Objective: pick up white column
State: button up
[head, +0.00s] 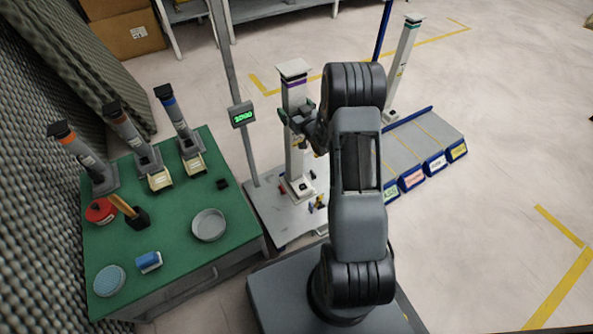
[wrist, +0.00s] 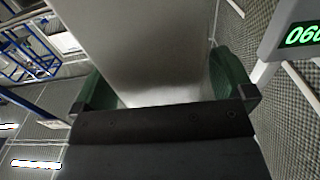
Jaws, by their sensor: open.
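A tall white column (head: 294,150) with a purple band and a pale square cap stands upright on a low grey platform in the head view. My gripper (head: 300,122) is at the column's upper half, at its right side and partly across it. In the wrist view the pale column (wrist: 150,50) fills the space between the two green fingers of my gripper (wrist: 162,85). The jaws are open around it. Whether either finger touches it I cannot tell. A second white column (head: 404,60) stands farther back to the right; my arm hides part of the area before it.
A green-topped bench (head: 185,265) at left carries several grey columns with coloured bands, a round dish (head: 209,224) and small items. A pole with a green-lit display (head: 242,115) stands close left of the column. Blue-fronted labelled bins (head: 434,163) lie right. Floor at far right is clear.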

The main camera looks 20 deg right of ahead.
jog(key=shift+w, duration=0.2)
jog(key=shift+c, duration=0.3)
jog(key=c, duration=1.8)
jog(key=shift+r, duration=0.2)
grip_shut()
